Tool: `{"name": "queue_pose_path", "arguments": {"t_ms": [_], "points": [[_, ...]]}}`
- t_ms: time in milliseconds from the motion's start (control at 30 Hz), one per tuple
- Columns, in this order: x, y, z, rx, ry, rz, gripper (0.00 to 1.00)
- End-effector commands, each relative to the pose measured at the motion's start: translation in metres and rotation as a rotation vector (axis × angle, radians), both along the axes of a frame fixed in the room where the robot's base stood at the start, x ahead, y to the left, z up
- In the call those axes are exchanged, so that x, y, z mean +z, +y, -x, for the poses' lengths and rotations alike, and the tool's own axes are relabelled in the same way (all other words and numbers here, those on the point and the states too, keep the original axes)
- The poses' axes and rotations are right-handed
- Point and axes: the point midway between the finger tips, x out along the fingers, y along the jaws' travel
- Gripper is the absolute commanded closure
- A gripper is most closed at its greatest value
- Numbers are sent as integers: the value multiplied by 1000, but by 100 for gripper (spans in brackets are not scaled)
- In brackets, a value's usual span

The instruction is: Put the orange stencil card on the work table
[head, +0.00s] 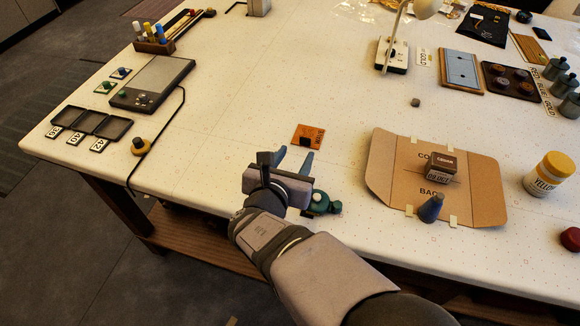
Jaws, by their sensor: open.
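The orange stencil card (316,132) lies flat on the white work table (245,110), left of the brown cardboard piece. It has a dark patch or small dark block on its middle; I cannot tell which. My gripper (293,159) is open and empty, just in front of the card. Its two bluish fingers point toward the card and look apart from it. The exact height of the fingers above the table is hard to tell.
A teal object (321,203) sits close right of my gripper at the front edge. Brown cardboard (387,165) with a small box and a blue-grey cone lies to the right. A small grey cube (415,102) sits beyond. The table's middle is mostly clear. A black cable (181,108) runs at left.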

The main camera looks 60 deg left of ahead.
Motion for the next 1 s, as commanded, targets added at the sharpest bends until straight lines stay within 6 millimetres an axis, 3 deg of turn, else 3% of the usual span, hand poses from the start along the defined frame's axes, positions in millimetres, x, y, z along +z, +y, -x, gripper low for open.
{"name": "queue_pose_path", "arguments": {"t_ms": [133, 400, 867, 1000], "points": [[7, -13, 14, 3, 1, -2, 59], [13, -23, 24, 1, 0, 0, 59], [14, -24, 23, 0, 0, 0, 59], [20, -34, 7, -64, 34, -18, 59]]}}
